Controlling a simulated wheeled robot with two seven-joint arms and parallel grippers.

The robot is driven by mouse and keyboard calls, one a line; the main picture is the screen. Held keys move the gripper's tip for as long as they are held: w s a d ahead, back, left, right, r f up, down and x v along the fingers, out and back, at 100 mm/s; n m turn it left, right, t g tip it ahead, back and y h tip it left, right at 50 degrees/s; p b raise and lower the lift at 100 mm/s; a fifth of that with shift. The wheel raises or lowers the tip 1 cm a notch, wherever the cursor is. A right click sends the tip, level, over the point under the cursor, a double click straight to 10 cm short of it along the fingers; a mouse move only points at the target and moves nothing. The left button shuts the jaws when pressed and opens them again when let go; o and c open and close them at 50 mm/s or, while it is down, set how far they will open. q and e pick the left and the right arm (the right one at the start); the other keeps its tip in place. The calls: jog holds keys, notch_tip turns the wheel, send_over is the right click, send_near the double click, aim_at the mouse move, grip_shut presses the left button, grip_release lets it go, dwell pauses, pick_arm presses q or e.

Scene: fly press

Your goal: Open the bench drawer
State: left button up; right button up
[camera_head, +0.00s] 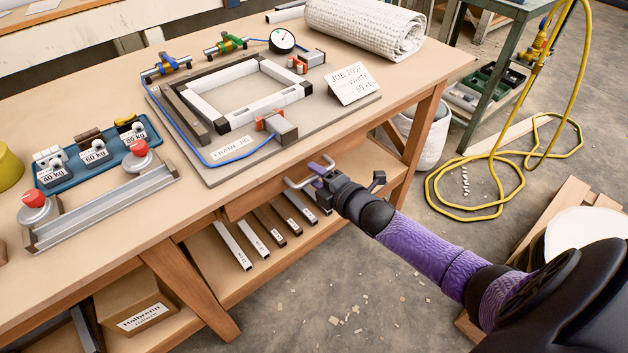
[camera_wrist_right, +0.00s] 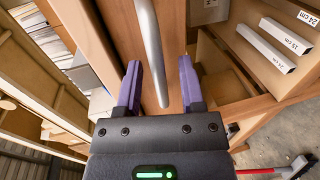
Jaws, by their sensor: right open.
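The bench drawer (camera_head: 262,197) has a plain wooden front under the worktop's edge and looks shut. Its grey bar handle (camera_head: 297,186) sticks out from the front. My right gripper (camera_head: 320,172) is at the right part of the handle, with its purple fingers around that spot. In the right wrist view, the handle bar (camera_wrist_right: 150,45) runs down between the two open purple fingers (camera_wrist_right: 160,85), with gaps visible on both sides. I cannot tell whether a finger touches it. My left gripper is not in view.
The workbench (camera_head: 200,205) carries a frame jig (camera_head: 310,120), a blue tray (camera_head: 60,180) of weights and a paper roll (camera_head: 365,28). Several labelled bars (camera_head: 232,246) lie on the shelf below. A yellow hose (camera_head: 485,212) lies on the floor to the right. The floor before the drawer is mostly clear.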

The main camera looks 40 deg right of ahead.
jog(key=shift+w, duration=0.3)
grip_shut()
dwell(0.7)
dwell(0.4)
